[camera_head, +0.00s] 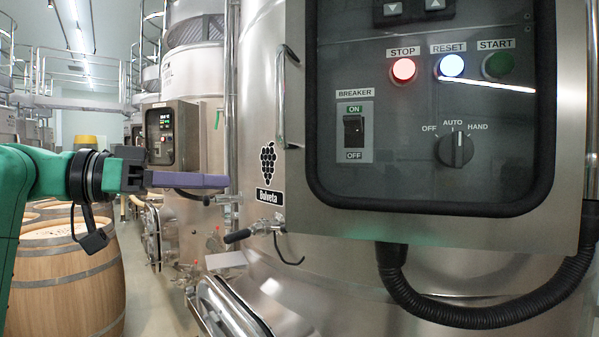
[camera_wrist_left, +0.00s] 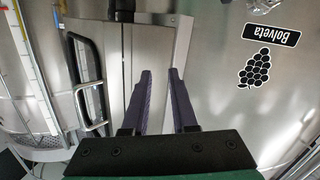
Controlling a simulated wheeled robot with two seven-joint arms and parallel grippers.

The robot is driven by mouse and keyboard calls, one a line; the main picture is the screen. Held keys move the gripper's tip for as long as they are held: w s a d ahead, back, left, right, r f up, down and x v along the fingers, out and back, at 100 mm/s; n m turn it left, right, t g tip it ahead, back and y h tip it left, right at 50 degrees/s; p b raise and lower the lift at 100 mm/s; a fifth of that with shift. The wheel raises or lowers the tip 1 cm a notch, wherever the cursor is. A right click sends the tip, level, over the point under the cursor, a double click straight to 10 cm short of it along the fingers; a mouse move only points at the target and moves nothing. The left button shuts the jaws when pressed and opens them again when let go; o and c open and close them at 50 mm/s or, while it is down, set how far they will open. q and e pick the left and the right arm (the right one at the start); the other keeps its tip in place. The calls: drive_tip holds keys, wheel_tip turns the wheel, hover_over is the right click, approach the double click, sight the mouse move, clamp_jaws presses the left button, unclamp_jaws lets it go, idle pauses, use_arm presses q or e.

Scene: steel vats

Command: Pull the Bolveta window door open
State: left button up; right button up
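The Bolveta window door is the dark-framed window (camera_head: 320,190) on the steel control box at the right of the head view. It looks shut, with switches and lit buttons behind it. A steel bar handle (camera_head: 281,100) stands out at the box's left side; it also shows in the left wrist view (camera_wrist_left: 103,90), left of the fingers. My left gripper (camera_head: 226,181) is left of and lower than the handle, apart from it. In the left wrist view its two purple fingers (camera_wrist_left: 160,75) are parted with nothing between them. My right gripper is not in view.
The vat carries a Bolveta grape label (camera_head: 267,165). A valve with a black lever (camera_head: 240,236) juts out below my left gripper. A black hose (camera_head: 450,315) hangs under the box. Wooden barrels (camera_head: 70,285) stand at the lower left.

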use_arm(q)
drive_tip(key=s+r+m+g+h, duration=0.25)
drive_tip(key=s+r+m, duration=0.25)
drive_tip(key=s+r, duration=0.8)
drive_tip(key=p, duration=0.2)
approach(310, 80)
drive_tip(key=s, duration=0.1)
drive_tip(key=s+d, duration=0.1)
drive_tip(key=s, duration=0.1)
drive_tip(key=shift+d+f+n+y, duration=0.25)
drive_tip(key=shift+d+n, duration=0.05)
drive_tip(key=x, duration=0.2)
drive_tip(key=p+x, duration=0.1)
drive_tip(key=x, duration=0.2)
drive_tip(key=p+x, duration=0.1)
drive_tip(key=x, duration=0.1)
drive_tip(key=shift+s+d, duration=0.35)
drive_tip(key=shift+w+d+f, duration=0.2)
drive_tip(key=shift+w+d, duration=0.05)
drive_tip(key=shift+s+a, duration=0.1)
clamp_jaws()
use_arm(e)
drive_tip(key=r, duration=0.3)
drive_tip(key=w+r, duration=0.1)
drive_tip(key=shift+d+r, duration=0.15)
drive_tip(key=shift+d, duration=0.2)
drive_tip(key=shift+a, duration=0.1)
